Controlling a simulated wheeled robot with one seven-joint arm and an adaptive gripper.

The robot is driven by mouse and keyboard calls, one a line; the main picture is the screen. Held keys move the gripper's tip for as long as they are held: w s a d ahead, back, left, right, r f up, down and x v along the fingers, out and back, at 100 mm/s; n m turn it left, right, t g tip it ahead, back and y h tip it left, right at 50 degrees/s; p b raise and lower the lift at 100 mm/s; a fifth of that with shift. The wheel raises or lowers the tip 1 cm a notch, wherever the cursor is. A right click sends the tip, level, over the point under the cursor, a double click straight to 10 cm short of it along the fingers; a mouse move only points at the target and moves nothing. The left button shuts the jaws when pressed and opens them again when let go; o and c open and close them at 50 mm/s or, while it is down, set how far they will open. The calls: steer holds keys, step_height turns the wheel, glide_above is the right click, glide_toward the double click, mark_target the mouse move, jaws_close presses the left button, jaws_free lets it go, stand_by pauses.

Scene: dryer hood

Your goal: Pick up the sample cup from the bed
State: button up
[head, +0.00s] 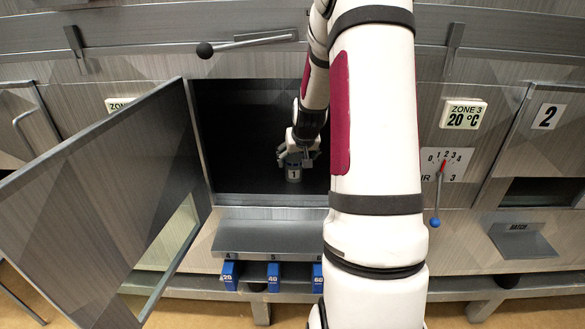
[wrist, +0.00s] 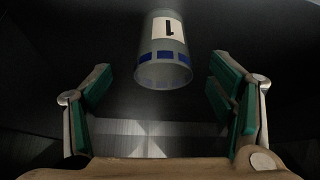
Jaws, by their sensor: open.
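The sample cup (wrist: 162,62) is a grey cup with a white label reading 1 and a band of blue marks. In the wrist view it is at the top middle, ahead of and between the two green-padded fingers. My gripper (wrist: 167,90) is open, and nothing shows between its pads. In the head view the cup (head: 293,175) is on the dark bed inside the open hood, just below my gripper (head: 295,158).
The hood door (head: 110,200) stands swung open to the left. A grey shelf (head: 265,238) is below the opening, with blue tags (head: 272,278) under it. A lever (head: 250,42) is above the opening. A dial (head: 443,165) and a Zone 3 display (head: 463,114) are at the right.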

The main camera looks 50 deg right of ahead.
mark_target(294, 166)
steer(key=shift+p+x, duration=0.3)
steer(key=shift+x, duration=3.35)
steer(key=shift+w+a, duration=0.1)
steer(key=shift+w, duration=0.05)
steer(key=shift+c, duration=0.2)
steer(key=c, duration=1.1)
